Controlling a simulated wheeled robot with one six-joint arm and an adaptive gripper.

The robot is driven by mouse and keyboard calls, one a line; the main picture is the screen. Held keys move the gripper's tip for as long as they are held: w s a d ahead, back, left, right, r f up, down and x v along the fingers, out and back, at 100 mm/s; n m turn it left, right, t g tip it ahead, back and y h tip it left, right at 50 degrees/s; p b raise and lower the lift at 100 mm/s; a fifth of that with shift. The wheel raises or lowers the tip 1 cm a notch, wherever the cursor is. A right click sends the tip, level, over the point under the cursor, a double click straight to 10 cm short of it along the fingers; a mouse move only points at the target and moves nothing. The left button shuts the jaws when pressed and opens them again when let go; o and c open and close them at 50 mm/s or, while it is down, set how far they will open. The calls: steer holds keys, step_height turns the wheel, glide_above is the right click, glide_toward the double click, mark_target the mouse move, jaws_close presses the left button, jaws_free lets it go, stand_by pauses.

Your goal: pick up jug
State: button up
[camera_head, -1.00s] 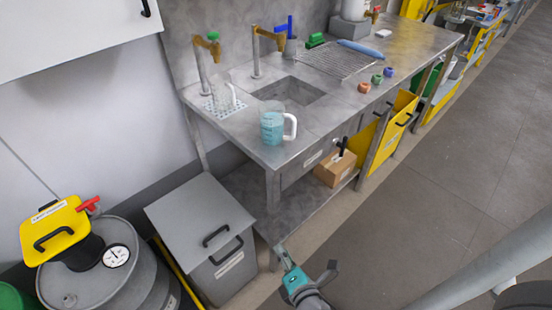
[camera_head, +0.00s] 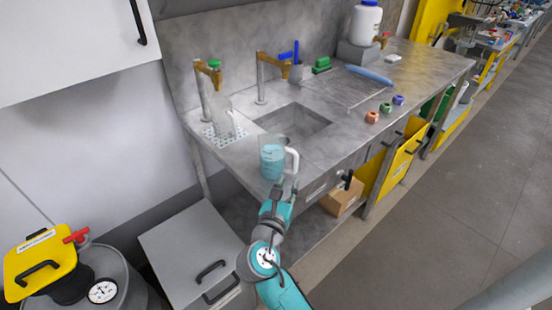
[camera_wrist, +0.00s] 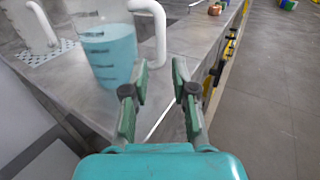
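A clear jug (camera_head: 271,160) with blue liquid and a white handle (camera_head: 292,162) stands upright at the near corner of the steel bench. In the wrist view the jug (camera_wrist: 107,52) is at upper left, its handle (camera_wrist: 160,35) on the right side. My gripper (camera_wrist: 160,80) is open; its fingers are apart with nothing between them. The handle appears just beyond the fingertips, and I see no grip on it. In the head view my gripper (camera_head: 277,193) is at the bench's front edge, just below the jug. A second, empty clear jug (camera_head: 222,117) stands on a perforated drain plate.
A sink (camera_head: 295,122) lies behind the jug, with taps (camera_head: 262,75) at the back. Small coloured nuts (camera_head: 373,117) sit along the front edge. A grey bin (camera_head: 190,255) and a drum (camera_head: 120,290) stand at lower left. The floor at right is open.

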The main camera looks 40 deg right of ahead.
mark_target(295, 168)
steer(key=x, duration=0.8)
steer(key=shift+s, duration=0.1)
jaws_close()
